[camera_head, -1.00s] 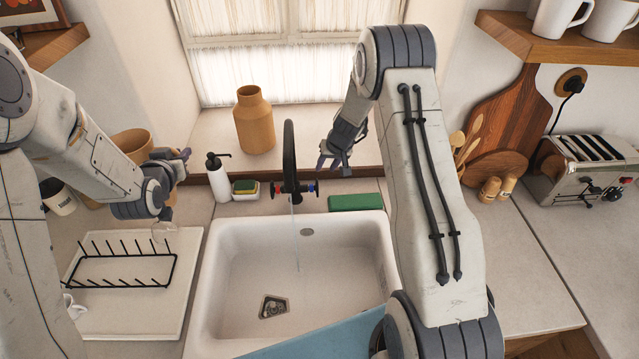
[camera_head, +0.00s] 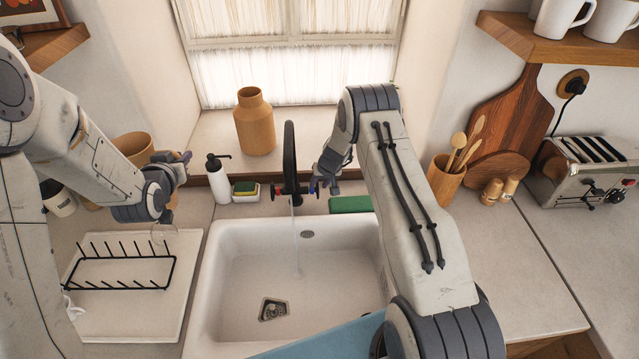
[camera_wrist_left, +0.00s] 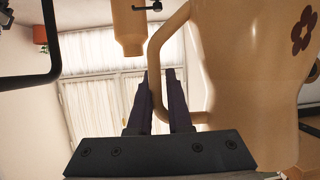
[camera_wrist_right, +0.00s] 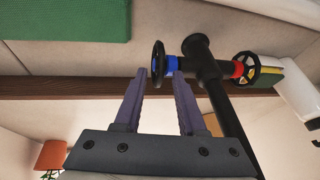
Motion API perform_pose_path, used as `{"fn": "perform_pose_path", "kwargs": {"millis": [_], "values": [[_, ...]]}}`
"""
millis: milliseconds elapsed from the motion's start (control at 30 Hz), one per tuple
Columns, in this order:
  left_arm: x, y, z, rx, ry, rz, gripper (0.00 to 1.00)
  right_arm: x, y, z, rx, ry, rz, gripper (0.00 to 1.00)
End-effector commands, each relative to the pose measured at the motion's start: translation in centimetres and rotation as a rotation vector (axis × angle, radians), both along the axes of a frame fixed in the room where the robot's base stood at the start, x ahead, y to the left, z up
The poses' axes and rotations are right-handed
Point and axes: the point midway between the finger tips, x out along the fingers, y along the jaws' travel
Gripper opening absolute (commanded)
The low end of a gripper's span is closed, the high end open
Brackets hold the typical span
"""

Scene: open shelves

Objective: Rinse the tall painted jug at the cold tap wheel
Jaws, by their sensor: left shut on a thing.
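The tan jug (camera_head: 132,147) is at the left behind my left arm, partly hidden. In the left wrist view the jug (camera_wrist_left: 250,70) shows its handle and a dark painted flower. My left gripper (camera_head: 184,158) is shut on the jug's handle. The black tap (camera_head: 289,155) stands behind the sink, with a thin stream of water falling from it. Its blue cold wheel (camera_wrist_right: 158,63) is on the right side in the head view. My right gripper (camera_wrist_right: 160,73) is open, with its fingertips at the cold wheel, which lies between them in its wrist view.
The white sink (camera_head: 225,290) is empty. A drying rack (camera_head: 120,285) is left of it. A soap bottle (camera_head: 218,180), sponges (camera_head: 245,190) and a green block (camera_head: 350,204) flank the tap. A tan vase (camera_head: 254,125) stands on the sill. A red wheel (camera_wrist_right: 240,69) is opposite.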

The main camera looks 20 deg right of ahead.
Motion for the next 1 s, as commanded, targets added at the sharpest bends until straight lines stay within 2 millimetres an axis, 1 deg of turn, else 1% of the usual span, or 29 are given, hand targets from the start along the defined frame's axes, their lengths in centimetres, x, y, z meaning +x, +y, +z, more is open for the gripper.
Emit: {"fn": "perform_pose_path", "kwargs": {"millis": [33,233,267,300,333,367,633,1000], "values": [[0.11,-0.03,0.27,0.001,-0.007,-0.001,0.00,0.03,0.03,-0.06,0.000,0.000,0.000,0.40],[0.11,-0.04,0.25,0.001,-0.007,-0.002,0.00,0.04,0.01,-0.05,0.000,0.000,0.000,0.40],[0.11,-0.04,0.25,0.001,-0.007,-0.002,0.00,0.04,0.00,-0.05,0.000,0.000,0.000,0.36],[0.11,-0.05,0.25,0.001,-0.007,-0.002,0.00,0.04,0.00,-0.04,0.000,0.000,-0.001,0.21],[0.11,-0.05,0.25,0.001,-0.007,-0.002,0.00,0.04,0.00,-0.04,0.000,0.000,-0.001,0.09],[0.11,-0.05,0.25,0.001,-0.007,-0.002,0.00,0.04,-0.01,-0.04,0.000,0.000,-0.001,0.00],[0.12,-0.07,0.37,0.001,-0.007,-0.002,0.00,0.24,0.04,0.08,0.006,0.007,0.002,0.00],[0.10,0.01,0.72,0.000,-0.007,-0.001,0.00,0.58,0.01,0.20,0.025,0.086,0.002,0.00]]}}
